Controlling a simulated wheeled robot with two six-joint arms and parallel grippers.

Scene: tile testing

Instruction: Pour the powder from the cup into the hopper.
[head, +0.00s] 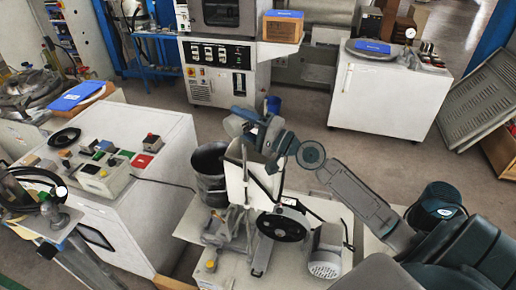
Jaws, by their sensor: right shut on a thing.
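My right arm reaches in from the right over a machine in the middle of the head view. My right gripper (243,123) is at the arm's far end, above the white upright hopper (236,180) of this machine. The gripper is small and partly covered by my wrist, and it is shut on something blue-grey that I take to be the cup. The cup's edges blend with the gripper, so its tilt is unclear. No powder can be made out. The inside of the hopper is mostly hidden. My left gripper is not in view.
A dark bucket (210,165) stands against the hopper's left side. A black handwheel (282,227) and a motor (325,255) sit in front. A white control cabinet (165,150) stands to the left, and a white cabinet (385,98) at the back right. Floor is free behind the machine.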

